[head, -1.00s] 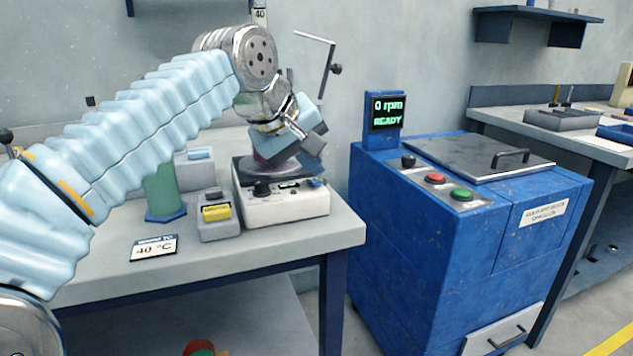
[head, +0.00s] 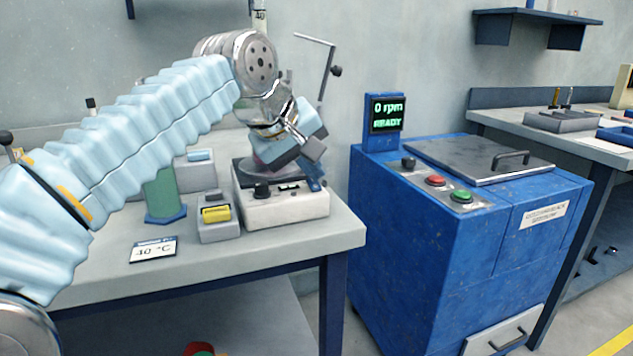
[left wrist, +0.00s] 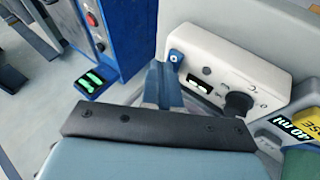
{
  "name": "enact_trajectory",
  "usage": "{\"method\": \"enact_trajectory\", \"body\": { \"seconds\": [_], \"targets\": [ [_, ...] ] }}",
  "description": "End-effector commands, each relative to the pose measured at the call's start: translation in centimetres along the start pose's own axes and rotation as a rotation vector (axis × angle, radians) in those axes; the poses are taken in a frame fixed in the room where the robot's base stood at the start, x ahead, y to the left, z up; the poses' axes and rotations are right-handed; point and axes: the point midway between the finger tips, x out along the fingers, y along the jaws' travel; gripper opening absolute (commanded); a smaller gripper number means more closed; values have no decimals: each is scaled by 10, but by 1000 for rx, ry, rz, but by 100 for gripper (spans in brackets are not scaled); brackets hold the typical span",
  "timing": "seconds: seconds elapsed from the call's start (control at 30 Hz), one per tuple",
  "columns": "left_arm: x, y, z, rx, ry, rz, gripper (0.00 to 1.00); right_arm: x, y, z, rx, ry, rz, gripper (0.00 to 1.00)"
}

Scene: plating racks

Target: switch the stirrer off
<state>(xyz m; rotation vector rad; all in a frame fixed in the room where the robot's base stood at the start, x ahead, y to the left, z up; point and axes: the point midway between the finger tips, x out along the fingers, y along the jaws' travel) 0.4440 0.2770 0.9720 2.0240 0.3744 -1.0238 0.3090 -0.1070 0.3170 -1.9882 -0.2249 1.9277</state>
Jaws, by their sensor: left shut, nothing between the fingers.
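The stirrer (head: 285,208) is a white box with a dark round plate on top, standing on the grey bench. Its front has a black knob (head: 262,191) and a small display. In the left wrist view the panel (left wrist: 225,60) shows the knob (left wrist: 238,103) and the display (left wrist: 200,85), dark with a pale mark too small to read. My left gripper (head: 314,184) is shut and empty, pointing down at the stirrer's right front corner. Its blue fingers (left wrist: 165,85) reach the panel's end beside the display; I cannot tell whether they touch. My right gripper is out of view.
A grey block with a yellow label (head: 216,214) and a 40 °C card (head: 154,249) are left of the stirrer. A green cylinder (head: 162,190) stands behind them. A blue machine (head: 440,260) with a lit screen stands right, across a gap.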

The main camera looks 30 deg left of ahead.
Motion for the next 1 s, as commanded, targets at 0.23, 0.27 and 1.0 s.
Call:
{"method": "enact_trajectory", "body": {
  "seconds": [0.23,0.27,1.0],
  "targets": [
    [-10,7,-7,0,0,-1,0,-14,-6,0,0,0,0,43],
    [-10,7,-7,0,0,-1,0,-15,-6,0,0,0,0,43],
    [-34,26,-26,3,0,2,0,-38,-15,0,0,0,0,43]
  ]
}}
